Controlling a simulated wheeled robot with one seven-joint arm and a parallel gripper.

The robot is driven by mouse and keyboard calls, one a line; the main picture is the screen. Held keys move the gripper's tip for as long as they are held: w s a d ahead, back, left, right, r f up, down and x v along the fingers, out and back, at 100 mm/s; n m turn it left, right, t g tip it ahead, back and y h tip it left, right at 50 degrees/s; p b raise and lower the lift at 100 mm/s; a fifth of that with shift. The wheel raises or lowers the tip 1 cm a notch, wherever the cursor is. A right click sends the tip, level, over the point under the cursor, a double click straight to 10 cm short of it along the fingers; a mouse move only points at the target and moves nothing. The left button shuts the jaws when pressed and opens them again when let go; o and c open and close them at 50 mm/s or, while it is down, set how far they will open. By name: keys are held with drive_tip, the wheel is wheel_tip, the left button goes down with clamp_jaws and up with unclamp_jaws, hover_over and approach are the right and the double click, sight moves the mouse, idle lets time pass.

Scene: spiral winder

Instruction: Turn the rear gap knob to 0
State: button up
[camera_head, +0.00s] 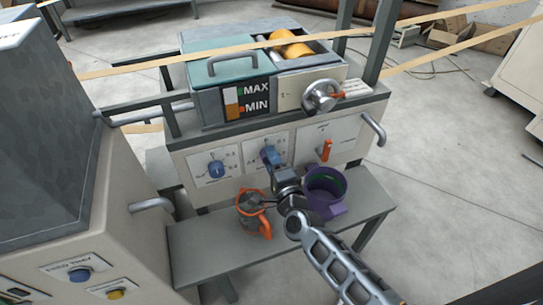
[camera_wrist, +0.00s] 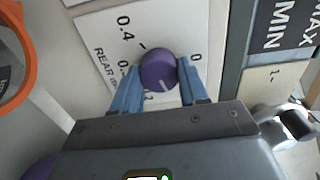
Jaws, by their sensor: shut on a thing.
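The rear gap knob (camera_wrist: 159,70) is a round purple-blue knob on a white dial plate (camera_wrist: 90,30), whose partly covered label begins "REAR". In the wrist view its white pointer line points down and slightly right. A "0" is printed to the right of the knob and "0.4" to the upper left, so the pointer is not at either. My gripper (camera_wrist: 157,74) has its two blue fingers shut on the knob, one on each side. In the head view my gripper (camera_head: 271,157) is at the middle plate and hides the knob.
Left of it is another blue knob (camera_head: 216,170); right is an orange switch (camera_head: 326,150). Below, an orange jug (camera_head: 253,215) and a purple jug (camera_head: 325,190) stand on a grey bench (camera_head: 205,245), close to my wrist. A handwheel (camera_head: 321,96) is above.

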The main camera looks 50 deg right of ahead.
drive_tip(key=shift+a+n+p, duration=0.1)
drive_tip(key=shift+n+p, duration=3.3)
drive_tip(key=shift+n, duration=4)
drive_tip(key=o, duration=1.1)
drive_tip(key=shift+c, duration=0.2)
drive_tip(key=v, duration=0.7)
drive_tip(key=shift+s+a, duration=0.2)
drive_tip(key=shift+s, duration=0.1)
